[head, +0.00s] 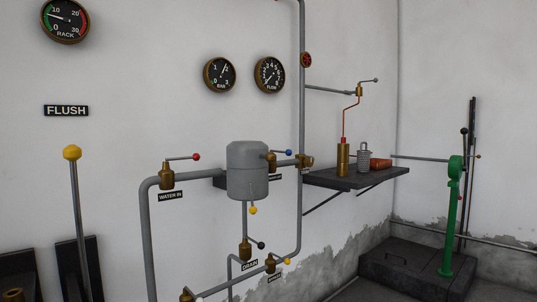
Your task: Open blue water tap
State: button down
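Whether the tap is open or shut cannot be told from this view. My gripper is not in view.
The grey tank (247,170) hangs on the wall among grey pipes. A red-knobbed lever (196,157) is labelled WATER IN. A dark shelf (355,179) juts out at right. A yellow-topped lever (72,153) stands at left. A green stand (451,215) is far right.

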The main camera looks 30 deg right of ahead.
aim_at(288, 152)
jog(key=z, duration=0.9)
